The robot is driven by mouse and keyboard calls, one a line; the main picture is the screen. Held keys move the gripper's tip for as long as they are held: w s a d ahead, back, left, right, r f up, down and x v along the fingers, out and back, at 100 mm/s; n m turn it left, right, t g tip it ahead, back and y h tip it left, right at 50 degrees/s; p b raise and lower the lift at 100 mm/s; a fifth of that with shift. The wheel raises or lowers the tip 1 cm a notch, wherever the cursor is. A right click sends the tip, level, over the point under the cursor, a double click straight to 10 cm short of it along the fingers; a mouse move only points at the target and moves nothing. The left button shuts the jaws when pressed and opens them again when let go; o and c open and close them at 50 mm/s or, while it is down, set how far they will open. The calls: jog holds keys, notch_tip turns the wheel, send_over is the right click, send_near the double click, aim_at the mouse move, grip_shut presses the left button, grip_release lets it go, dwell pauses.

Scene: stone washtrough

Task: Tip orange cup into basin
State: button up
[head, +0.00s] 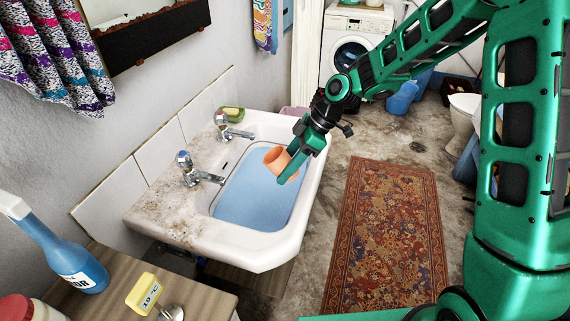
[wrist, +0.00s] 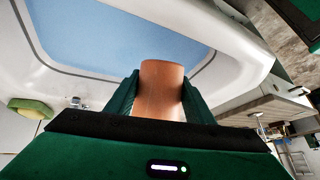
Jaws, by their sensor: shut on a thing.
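The orange cup (head: 279,162) is in my gripper (head: 292,168), above the right side of the basin (head: 235,201). In the head view the cup is tilted, with its open mouth facing left and up. My gripper is shut on the cup, and its green fingers lie along the cup's sides. In the wrist view the cup (wrist: 160,88) sits between the two fingers (wrist: 158,100), with the blue basin (wrist: 110,35) beyond it. The inside of the basin looks filled with flat blue. I cannot tell what the cup holds.
Two taps (head: 195,172) stand on the basin's left ledge, near a green and yellow sponge (head: 231,113). A wooden counter (head: 205,290) with a blue spray bottle (head: 66,255) is at the front left. A patterned rug (head: 390,235) lies on the floor to the right.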

jog(key=shift+d+f+y, duration=0.1)
jog(key=shift+d+y, duration=0.05)
jog(key=shift+y, duration=0.6)
jog(key=shift+d+f+y, duration=0.1)
jog(key=shift+y, duration=0.65)
jog(key=shift+t, duration=0.3)
jog(key=shift+a+f+n+y, duration=0.1)
jog(key=shift+f+n+y, duration=0.1)
jog(key=shift+y, duration=0.75)
jog(key=shift+a+f+n+y, duration=0.1)
jog(key=shift+f+n+y, duration=0.1)
jog(key=shift+y, duration=0.75)
jog(key=shift+r, duration=0.15)
